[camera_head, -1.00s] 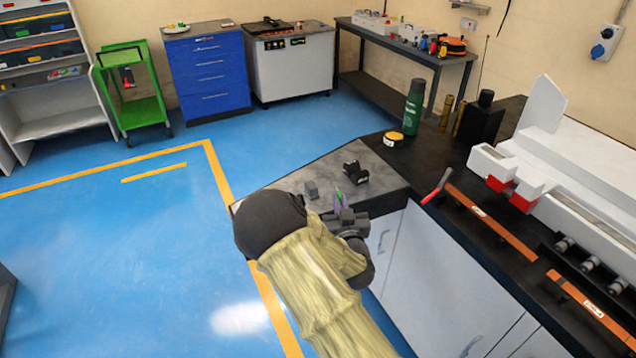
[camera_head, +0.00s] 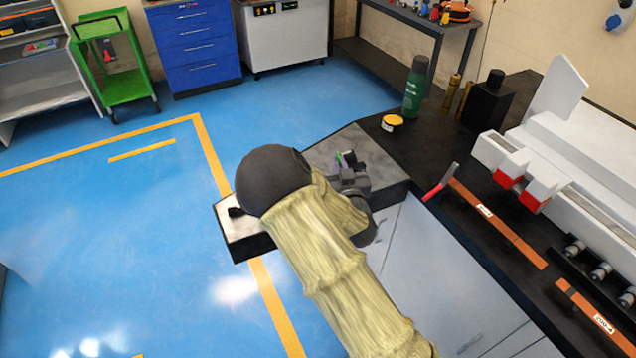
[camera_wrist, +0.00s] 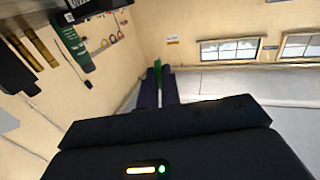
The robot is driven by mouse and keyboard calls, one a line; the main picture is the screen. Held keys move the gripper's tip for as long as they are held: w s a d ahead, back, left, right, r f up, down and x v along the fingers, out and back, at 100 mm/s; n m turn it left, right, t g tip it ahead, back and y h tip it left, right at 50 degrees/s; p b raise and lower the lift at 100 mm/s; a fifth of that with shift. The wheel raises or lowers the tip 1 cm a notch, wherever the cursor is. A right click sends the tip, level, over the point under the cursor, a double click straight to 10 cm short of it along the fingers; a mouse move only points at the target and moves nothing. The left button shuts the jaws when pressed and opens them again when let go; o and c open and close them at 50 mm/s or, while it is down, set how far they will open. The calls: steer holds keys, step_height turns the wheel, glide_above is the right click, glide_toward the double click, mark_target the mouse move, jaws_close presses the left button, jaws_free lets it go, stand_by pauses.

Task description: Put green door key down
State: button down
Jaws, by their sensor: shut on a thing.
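My gripper (camera_head: 347,165) is shut on the green door key (camera_head: 338,157) above the grey plate at the left end of the black worktop (camera_head: 450,160). In the head view my forearm and wrist hide most of the key; only a small green bit shows. In the wrist view the green key (camera_wrist: 158,70) stands between the two dark fingers of my gripper (camera_wrist: 160,85). I cannot tell whether the key touches the plate.
A green bottle (camera_head: 414,90) and a yellow-topped round tin (camera_head: 392,122) stand behind the plate. A red-handled tool (camera_head: 438,184) lies right of it. A white machine (camera_head: 560,150) fills the right. Blue floor is open on the left.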

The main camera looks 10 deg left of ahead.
steer(key=f, duration=0.3)
steer(key=s+f+p, duration=0.1)
steer(key=shift+s+a+f, duration=0.1)
steer(key=shift+a+f, duration=0.1)
steer(key=shift+a, duration=0.15)
steer(key=shift+d+f, duration=0.1)
steer(key=shift+f, duration=0.5)
steer(key=shift+f, duration=0.1)
